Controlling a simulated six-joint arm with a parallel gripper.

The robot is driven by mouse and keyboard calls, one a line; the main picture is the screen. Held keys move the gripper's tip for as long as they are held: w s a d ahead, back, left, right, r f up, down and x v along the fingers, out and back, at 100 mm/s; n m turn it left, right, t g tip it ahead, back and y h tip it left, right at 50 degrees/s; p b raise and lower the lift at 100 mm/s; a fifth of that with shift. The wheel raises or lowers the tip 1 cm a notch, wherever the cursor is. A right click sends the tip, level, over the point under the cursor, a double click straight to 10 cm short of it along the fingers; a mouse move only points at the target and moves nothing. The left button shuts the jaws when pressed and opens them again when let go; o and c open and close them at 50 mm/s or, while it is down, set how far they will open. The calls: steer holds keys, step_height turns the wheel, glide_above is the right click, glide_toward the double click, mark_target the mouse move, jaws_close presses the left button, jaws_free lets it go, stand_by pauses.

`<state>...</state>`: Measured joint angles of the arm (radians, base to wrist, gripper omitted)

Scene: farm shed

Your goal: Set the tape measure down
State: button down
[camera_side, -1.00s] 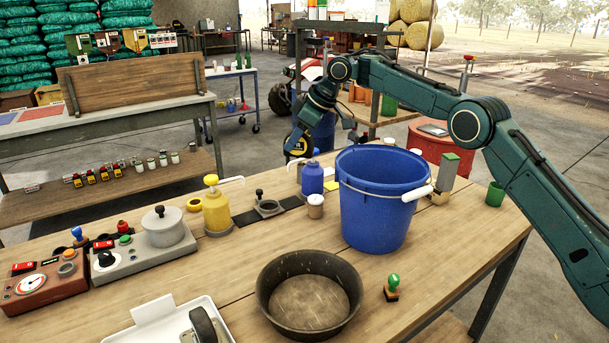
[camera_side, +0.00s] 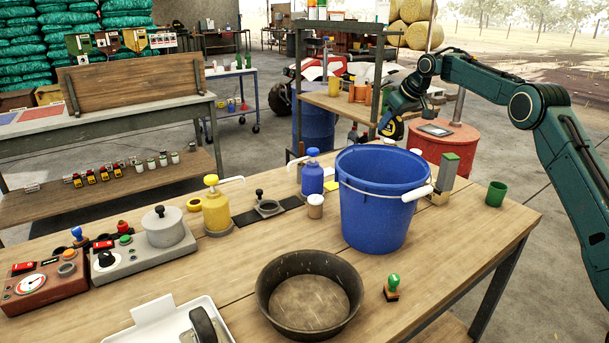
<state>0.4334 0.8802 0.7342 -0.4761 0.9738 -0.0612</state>
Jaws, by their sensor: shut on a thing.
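The tape measure (camera_side: 391,126), yellow and black, is held in my gripper (camera_side: 396,116). The gripper is shut on it, up in the air above and behind the rim of the blue bucket (camera_side: 375,215), and in front of the shelf rack in the picture. The fingertips are small and partly hidden, so the exact grip cannot be made out. The tape measure appears apart from the bucket and the table.
The wooden table (camera_side: 450,245) bears a dark round pan (camera_side: 309,293), a green-handled stamp (camera_side: 392,287), a green cup (camera_side: 496,194), a blue pump bottle (camera_side: 312,173) and a yellow pump bottle (camera_side: 217,210). A red drum (camera_side: 446,145) stands behind. The table's right front is mostly clear.

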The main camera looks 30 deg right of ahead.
mark_target(399, 123)
steer(key=shift+m, duration=0.6)
steer(key=d, duration=0.1)
steer(key=d+f, duration=0.1)
steer(key=d, duration=0.1)
steer(key=shift+s+d+f, duration=0.25)
steer(key=shift+d, duration=0.15)
step_height(399, 123, down, 16)
steer(key=shift+r, duration=0.1)
steer(key=shift+f, duration=2.1)
steer(key=shift+f, duration=0.15)
steer(key=c, duration=1.1)
jaws_free()
